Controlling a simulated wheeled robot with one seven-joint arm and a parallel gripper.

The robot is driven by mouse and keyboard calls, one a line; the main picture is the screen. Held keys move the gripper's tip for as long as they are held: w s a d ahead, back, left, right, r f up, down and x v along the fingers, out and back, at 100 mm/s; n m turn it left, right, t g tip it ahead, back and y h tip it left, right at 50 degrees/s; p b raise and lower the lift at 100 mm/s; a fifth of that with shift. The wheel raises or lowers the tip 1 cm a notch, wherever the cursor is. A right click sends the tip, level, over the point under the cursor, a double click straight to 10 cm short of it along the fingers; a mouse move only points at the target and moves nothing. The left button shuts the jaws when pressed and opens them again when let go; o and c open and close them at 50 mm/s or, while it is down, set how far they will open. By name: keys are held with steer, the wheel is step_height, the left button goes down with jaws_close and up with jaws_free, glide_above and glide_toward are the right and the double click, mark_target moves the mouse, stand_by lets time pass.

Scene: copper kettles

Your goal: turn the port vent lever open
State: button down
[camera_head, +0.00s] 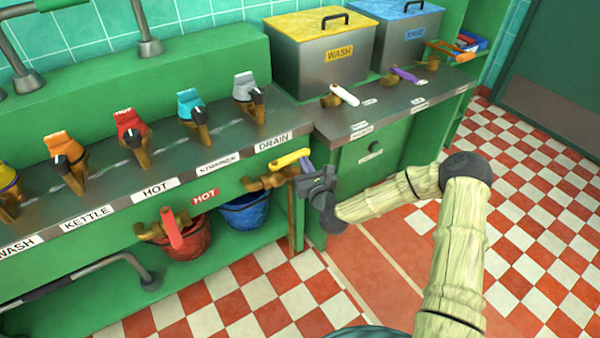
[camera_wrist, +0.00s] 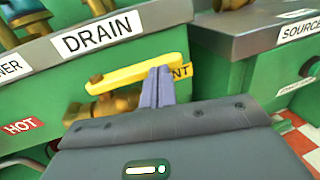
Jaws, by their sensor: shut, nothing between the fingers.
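A yellow lever (camera_head: 290,159) sits on a brass valve (camera_head: 262,183) on the green front below the DRAIN label. In the wrist view the lever (camera_wrist: 128,74) lies nearly level, its free end to the right. My gripper (camera_head: 304,166) is shut and empty at the lever's free end. In the wrist view its purple-grey fingertips (camera_wrist: 159,76) overlap the lever's lower edge near that end; I cannot tell whether they touch it.
A red lever (camera_head: 172,228) marked HOT is to the left, with a red bucket (camera_head: 187,238) and a blue bucket (camera_head: 245,210) below. A grey counter (camera_head: 400,118) with white and purple levers stands to the right. The checkered floor (camera_head: 530,200) is clear at right.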

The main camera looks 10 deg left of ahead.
steer(key=shift+w+d+r, duration=0.15)
steer(key=shift+w, duration=0.05)
steer(key=shift+s, duration=0.1)
steer(key=w+d+v, duration=0.1)
steer(key=d+v, duration=0.2)
steer(key=v, duration=1)
steer(key=shift+p, duration=0.45)
steer(key=shift+s, duration=0.1)
